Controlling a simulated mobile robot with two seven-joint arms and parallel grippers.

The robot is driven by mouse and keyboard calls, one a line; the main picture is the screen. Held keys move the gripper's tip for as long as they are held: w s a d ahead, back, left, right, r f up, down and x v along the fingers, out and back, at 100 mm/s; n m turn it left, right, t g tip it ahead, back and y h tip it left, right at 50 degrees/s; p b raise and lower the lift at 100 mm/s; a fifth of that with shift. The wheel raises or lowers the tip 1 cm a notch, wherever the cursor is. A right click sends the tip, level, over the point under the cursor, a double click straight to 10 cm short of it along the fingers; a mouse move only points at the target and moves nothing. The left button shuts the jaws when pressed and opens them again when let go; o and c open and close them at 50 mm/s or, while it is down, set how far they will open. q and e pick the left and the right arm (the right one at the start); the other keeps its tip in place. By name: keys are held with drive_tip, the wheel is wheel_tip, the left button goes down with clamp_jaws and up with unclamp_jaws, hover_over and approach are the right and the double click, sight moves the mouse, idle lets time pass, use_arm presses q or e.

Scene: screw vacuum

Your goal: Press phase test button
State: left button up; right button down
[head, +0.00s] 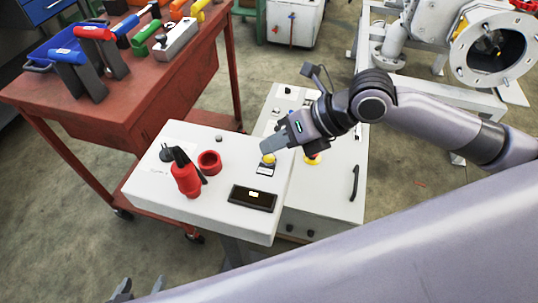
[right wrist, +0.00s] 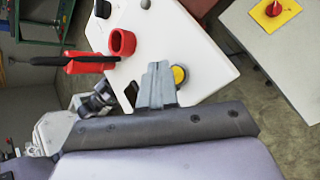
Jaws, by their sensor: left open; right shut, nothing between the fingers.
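A yellow round button (head: 268,158) with a small label plate below it sits on the white panel (head: 222,220); its lettering is too small to read. My right gripper (head: 268,147) is shut and empty, its fingertips right above the button. In the right wrist view the button (right wrist: 179,74) shows just to the right of the closed fingers (right wrist: 157,70), partly hidden by them. I cannot tell whether the fingertips touch it. My left gripper (head: 138,288) is open and empty at the bottom left edge of the head view, only its fingertips visible.
The panel also holds a red plug (head: 187,178), a red socket ring (head: 209,163) and a dark display (head: 252,198). A red workbench (head: 150,75) with tools is at left.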

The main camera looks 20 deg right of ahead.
sight(274, 158)
drive_tip(key=shift+f, duration=0.1)
drive_tip(key=shift+f, duration=0.35)
drive_tip(key=shift+f+b, duration=0.45)
idle(0.5)
idle(0.4)
drive_tip(key=shift+r+p, duration=0.85)
wheel_tip(274, 158, up, 5)
drive_tip(key=p, duration=0.4)
drive_tip(key=shift+r+p, duration=0.1)
drive_tip(key=shift+p, duration=0.2)
